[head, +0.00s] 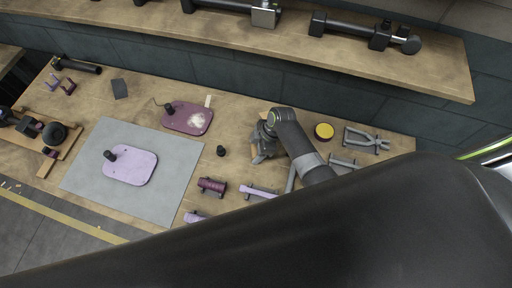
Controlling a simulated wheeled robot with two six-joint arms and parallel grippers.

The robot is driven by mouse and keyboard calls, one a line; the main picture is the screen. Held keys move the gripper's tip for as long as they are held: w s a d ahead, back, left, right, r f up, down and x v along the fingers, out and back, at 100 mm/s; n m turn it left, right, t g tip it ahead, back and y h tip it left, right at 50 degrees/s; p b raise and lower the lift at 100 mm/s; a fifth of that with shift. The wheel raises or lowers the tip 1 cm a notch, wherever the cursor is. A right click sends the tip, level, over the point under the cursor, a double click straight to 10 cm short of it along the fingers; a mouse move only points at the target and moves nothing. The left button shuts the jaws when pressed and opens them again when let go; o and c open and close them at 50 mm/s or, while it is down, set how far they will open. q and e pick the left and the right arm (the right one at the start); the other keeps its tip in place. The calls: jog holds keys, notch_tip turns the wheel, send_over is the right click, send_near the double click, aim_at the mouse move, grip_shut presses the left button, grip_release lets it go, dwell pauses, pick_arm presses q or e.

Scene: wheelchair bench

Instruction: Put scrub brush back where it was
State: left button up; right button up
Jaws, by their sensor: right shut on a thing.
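My right gripper (264,140) is over the workbench, right of its middle, with its jaws pointing down and shut. A small tan piece (257,159) shows at its jaws and looks like the scrub brush; most of it is hidden by the gripper. I cannot tell whether it touches the bench top. My left gripper is not in view. A maroon plate (187,118) with a whitish smear and a dark knob lies left of the gripper.
A grey mat (185,179) holds a lavender plate (130,168). A black knob (221,151), a maroon part (212,186) and a lavender part (259,192) lie near the gripper. A shelf (400,65) runs behind.

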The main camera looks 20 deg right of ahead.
jog(key=shift+f+b, duration=0.45)
jog(key=shift+f, duration=0.15)
jog(key=o, duration=1.2)
jog(key=shift+r, duration=0.1)
jog(key=v, duration=1.7)
jog(key=shift+r, duration=0.15)
